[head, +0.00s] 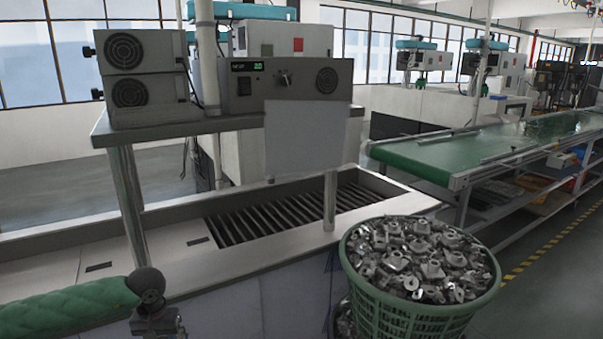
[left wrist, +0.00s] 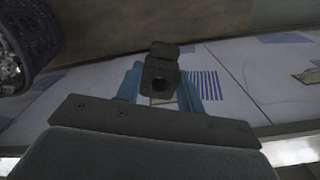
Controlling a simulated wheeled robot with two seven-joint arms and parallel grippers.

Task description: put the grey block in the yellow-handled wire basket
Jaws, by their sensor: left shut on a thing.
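My left gripper shows at the lower left of the head view (head: 160,324), below the wrist of my green-sleeved arm, cut off by the bottom edge. In the left wrist view its blue fingers are shut on the grey block (left wrist: 158,78), which looks dark with a round hole in its face. The block is not distinguishable in the head view. I see no yellow-handled wire basket in either view. My right gripper is not in view.
The steel tank (head: 255,262) with a slatted opening (head: 285,210) stands ahead, control boxes on the shelf above. A green plastic basket (head: 400,318) full of metal parts stands at its right. A green conveyor (head: 430,160) lies behind right.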

